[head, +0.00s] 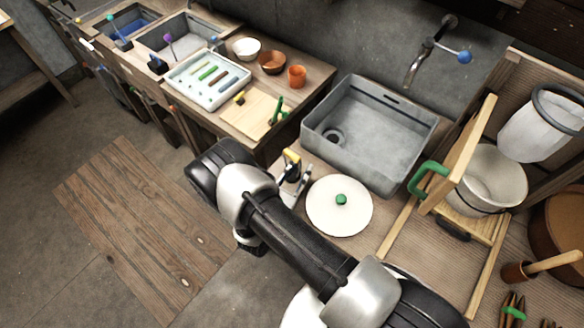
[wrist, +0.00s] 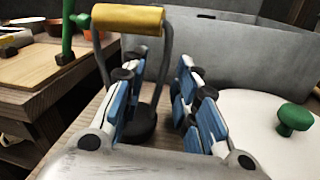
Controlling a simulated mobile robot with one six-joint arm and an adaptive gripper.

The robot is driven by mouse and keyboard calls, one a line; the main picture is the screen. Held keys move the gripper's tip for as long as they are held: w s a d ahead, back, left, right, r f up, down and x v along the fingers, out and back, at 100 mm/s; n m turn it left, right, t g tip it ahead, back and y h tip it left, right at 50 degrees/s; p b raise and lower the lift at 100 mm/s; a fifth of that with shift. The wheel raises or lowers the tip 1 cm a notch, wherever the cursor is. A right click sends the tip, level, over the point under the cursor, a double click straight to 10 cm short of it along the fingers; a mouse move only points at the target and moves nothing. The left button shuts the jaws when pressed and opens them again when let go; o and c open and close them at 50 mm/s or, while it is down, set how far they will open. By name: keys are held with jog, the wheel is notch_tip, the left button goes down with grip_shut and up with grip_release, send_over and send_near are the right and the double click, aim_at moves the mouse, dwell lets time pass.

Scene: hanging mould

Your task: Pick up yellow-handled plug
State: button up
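The yellow-handled plug (head: 292,157) stands near the table's front edge, left of the white round lid, partly hidden by my gripper in the head view. In the wrist view its yellow bar handle (wrist: 128,18) tops a dark wire bail that runs down to a round black base. My gripper (wrist: 163,62) is open, its blue-padded fingers apart. In the head view my gripper (head: 296,178) is right beside the plug. The left finger overlaps the bail and part of the base; the base shows partly in the gap. I cannot tell whether the fingers touch it.
The white lid with a green knob (head: 325,215) lies just right of my gripper. A grey sink basin (head: 345,160) stands behind. A green-handled thing (head: 278,112) is on a wooden board (head: 250,118) to the left. A green-handled wooden frame (head: 460,160) stands right.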

grip_shut()
jog(key=shift+r, duration=0.1)
dwell(0.5)
notch_tip(320, 180, up, 19)
jog(key=p, duration=0.5)
jog(key=d+b, duration=0.6)
jog(key=d, duration=0.6)
jog(key=shift+f, duration=0.35)
